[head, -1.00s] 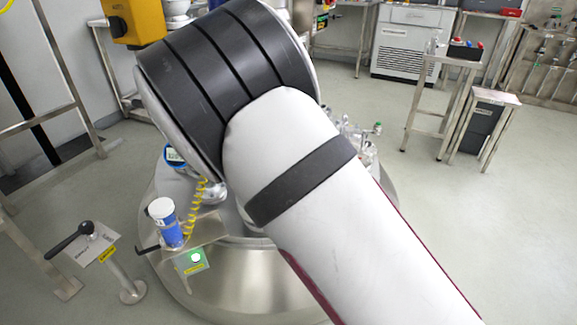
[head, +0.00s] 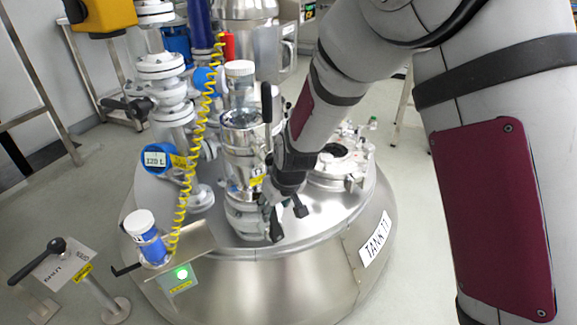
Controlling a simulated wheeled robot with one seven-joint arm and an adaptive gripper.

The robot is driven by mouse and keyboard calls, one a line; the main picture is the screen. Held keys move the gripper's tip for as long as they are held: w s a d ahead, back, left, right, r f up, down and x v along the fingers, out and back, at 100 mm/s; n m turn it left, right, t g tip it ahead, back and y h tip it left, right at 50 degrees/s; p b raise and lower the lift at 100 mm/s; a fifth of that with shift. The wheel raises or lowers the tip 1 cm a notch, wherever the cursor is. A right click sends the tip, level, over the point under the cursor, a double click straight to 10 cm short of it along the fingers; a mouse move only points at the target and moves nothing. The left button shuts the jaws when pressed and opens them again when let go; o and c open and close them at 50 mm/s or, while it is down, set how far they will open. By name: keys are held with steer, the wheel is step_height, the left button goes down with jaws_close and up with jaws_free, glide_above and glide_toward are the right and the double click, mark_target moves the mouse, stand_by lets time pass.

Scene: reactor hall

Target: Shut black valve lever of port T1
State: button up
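A black lever (head: 267,103) stands upright on the right side of a steel port column (head: 240,135) on top of the tank (head: 290,280). A small yellow tag (head: 256,181) sits low on that column; I cannot read its text, so I cannot confirm that this is port T1. My gripper (head: 288,221) points down at the column's right foot, below the lever and above the tank's lid. Its dark fingers are apart, with nothing seen between them. My forearm and wrist hide part of the column's right side. I cannot tell whether the gripper touches the column.
Another black handle (head: 130,108) is on the white flanged pipe at left. A yellow coiled hose (head: 204,120) hangs left of the column. A black lever (head: 38,260) is on a floor stand at lower left.

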steer(key=p+v, duration=0.6)
steer(key=v, duration=1.1)
steer(key=shift+d, duration=0.3)
steer(key=shift+w, duration=0.1)
